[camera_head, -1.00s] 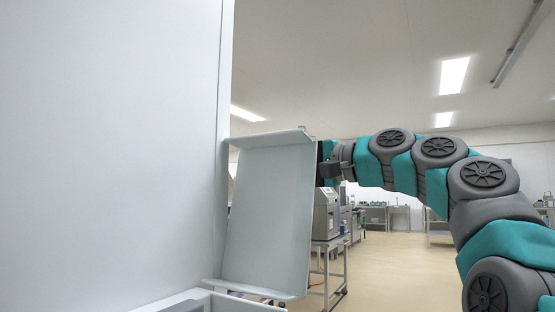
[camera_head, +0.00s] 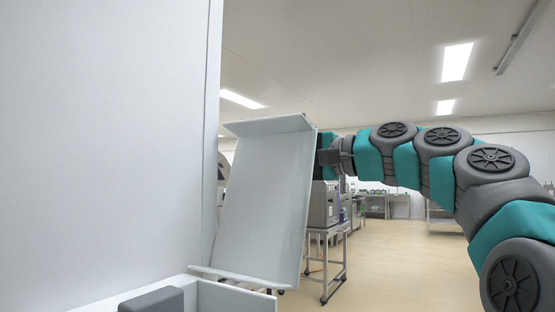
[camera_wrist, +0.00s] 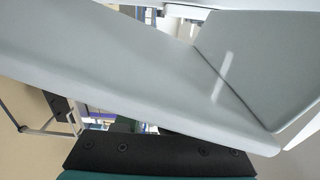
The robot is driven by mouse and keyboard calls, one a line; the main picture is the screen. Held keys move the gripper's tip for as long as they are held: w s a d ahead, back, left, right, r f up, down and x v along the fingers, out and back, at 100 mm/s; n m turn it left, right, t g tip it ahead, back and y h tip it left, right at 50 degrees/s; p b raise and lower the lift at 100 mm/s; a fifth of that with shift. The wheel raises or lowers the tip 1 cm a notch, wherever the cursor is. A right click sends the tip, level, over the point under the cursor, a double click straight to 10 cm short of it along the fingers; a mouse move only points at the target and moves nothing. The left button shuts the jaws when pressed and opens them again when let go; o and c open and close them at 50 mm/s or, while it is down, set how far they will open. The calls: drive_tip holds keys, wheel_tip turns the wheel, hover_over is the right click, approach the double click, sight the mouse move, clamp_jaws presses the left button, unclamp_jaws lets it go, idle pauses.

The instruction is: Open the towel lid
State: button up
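The towel lid (camera_head: 262,200) is a pale grey-white panel with raised edges. In the camera_head view it stands up steeply, tilted, above a white box (camera_head: 230,298) at the lower left, so the box shows open. My gripper (camera_head: 327,156) is at the lid's right edge, at upper height, partly hidden by the lid. I cannot tell if its fingers touch the lid. In the camera_wrist view the lid (camera_wrist: 130,75) fills much of the picture close by, above a dark screwed plate of my gripper. The fingertips are not clearly seen.
A large white wall or panel (camera_head: 100,130) fills the left side. A grey block (camera_head: 152,300) shows in the box. Behind the lid is a metal table (camera_head: 325,235) with a machine on it. The floor (camera_head: 395,260) to the right looks clear.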

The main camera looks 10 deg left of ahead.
sight(314, 158)
drive_tip(key=shift+o, duration=1.1)
drive_tip(key=shift+a, duration=0.1)
drive_tip(key=shift+r, duration=0.1)
drive_tip(key=shift+d, duration=0.3)
drive_tip(key=v, duration=0.7)
drive_tip(key=shift+s+d, duration=0.1)
drive_tip(key=p+v, duration=0.1)
drive_tip(key=v, duration=0.8)
drive_tip(key=shift+p, duration=0.45)
